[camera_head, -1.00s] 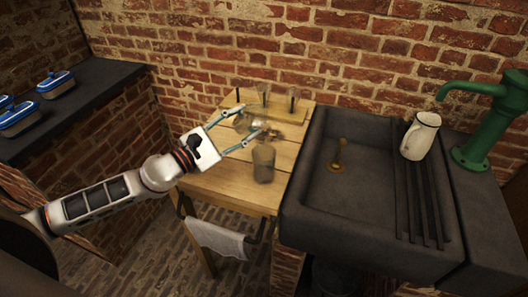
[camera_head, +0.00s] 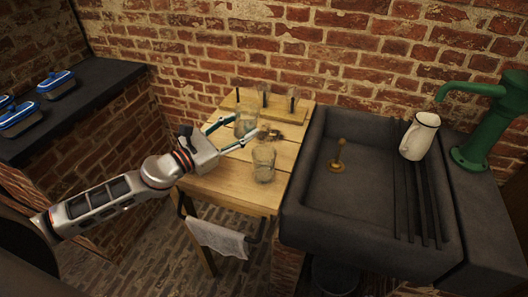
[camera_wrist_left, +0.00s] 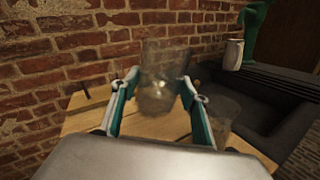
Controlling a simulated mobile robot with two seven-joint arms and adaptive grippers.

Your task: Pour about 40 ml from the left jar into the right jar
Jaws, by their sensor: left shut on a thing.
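The left jar (camera_head: 246,118), clear glass, is between the fingers of my left gripper (camera_head: 245,125), which is shut on it. It looks close to upright above the wooden table. In the left wrist view the jar (camera_wrist_left: 162,65) stands between the two green-sided fingers (camera_wrist_left: 160,80), with its base hard to make out. The right jar (camera_head: 263,164), also clear glass, stands upright on the table, in front and a little right of the held jar. It shows faintly in the left wrist view (camera_wrist_left: 222,112), right of the fingers. Liquid levels are too faint to read. My right gripper is not in view.
The wooden table (camera_head: 235,186) adjoins a dark stone sink (camera_head: 340,215) on the right. A wooden rack with dark rods (camera_head: 291,103) stands at the back against the brick wall. Small dark pieces (camera_head: 270,134) lie behind the right jar.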

